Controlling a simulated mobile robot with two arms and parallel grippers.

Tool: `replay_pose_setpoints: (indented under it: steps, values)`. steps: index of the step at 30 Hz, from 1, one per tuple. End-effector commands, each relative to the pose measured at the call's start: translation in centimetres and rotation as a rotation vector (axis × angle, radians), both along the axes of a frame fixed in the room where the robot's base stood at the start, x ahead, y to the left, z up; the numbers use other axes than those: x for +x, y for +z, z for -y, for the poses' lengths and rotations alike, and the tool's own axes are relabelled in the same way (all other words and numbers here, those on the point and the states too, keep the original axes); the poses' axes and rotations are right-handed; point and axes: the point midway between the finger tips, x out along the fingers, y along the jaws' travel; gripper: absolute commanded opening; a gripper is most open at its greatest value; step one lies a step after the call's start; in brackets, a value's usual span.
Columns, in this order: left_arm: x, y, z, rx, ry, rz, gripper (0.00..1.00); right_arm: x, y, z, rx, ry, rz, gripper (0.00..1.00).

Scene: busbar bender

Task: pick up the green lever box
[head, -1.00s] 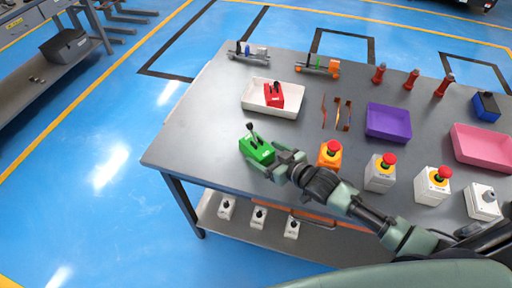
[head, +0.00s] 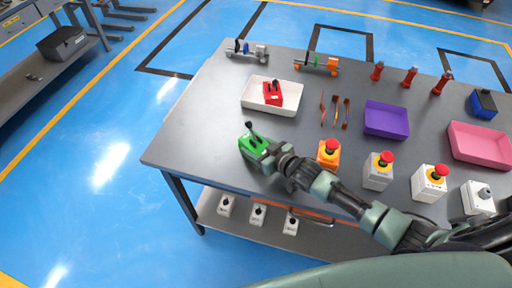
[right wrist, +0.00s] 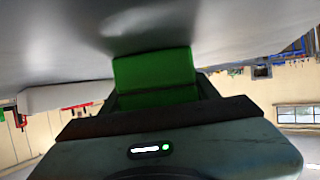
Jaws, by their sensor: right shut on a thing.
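The green lever box (head: 253,146) with its black lever stands at the near left part of the grey table (head: 205,125). My right gripper (head: 267,155) reaches it from the right and is shut on it. In the right wrist view the green lever box (right wrist: 155,78) sits between the jaws, close to the table top. I cannot tell whether its base touches the table. My left gripper is not in view.
A white tray (head: 285,108) holding a red lever box (head: 272,93) is behind the green box. An orange emergency-stop box (head: 328,156) stands close to my right arm. A purple tray (head: 385,120) is further right. The table's left edge is clear.

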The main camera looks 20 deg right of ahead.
Motion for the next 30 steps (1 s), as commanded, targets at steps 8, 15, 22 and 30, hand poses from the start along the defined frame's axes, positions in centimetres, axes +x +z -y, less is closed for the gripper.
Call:
replay_pose_setpoints:
  steps: [8,15,22,30]
  values:
    - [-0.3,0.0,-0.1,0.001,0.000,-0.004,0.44,0.1,0.7,0.0,0.000,0.000,0.003,0.00]
    - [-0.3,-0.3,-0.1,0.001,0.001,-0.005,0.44,0.1,4.3,0.0,0.001,0.002,0.007,0.00]
    - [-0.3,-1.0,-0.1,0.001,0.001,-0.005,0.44,0.1,11.3,0.0,0.000,0.002,0.010,0.00]
    - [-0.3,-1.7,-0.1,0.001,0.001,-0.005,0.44,0.0,17.7,0.0,0.000,0.001,0.008,0.00]
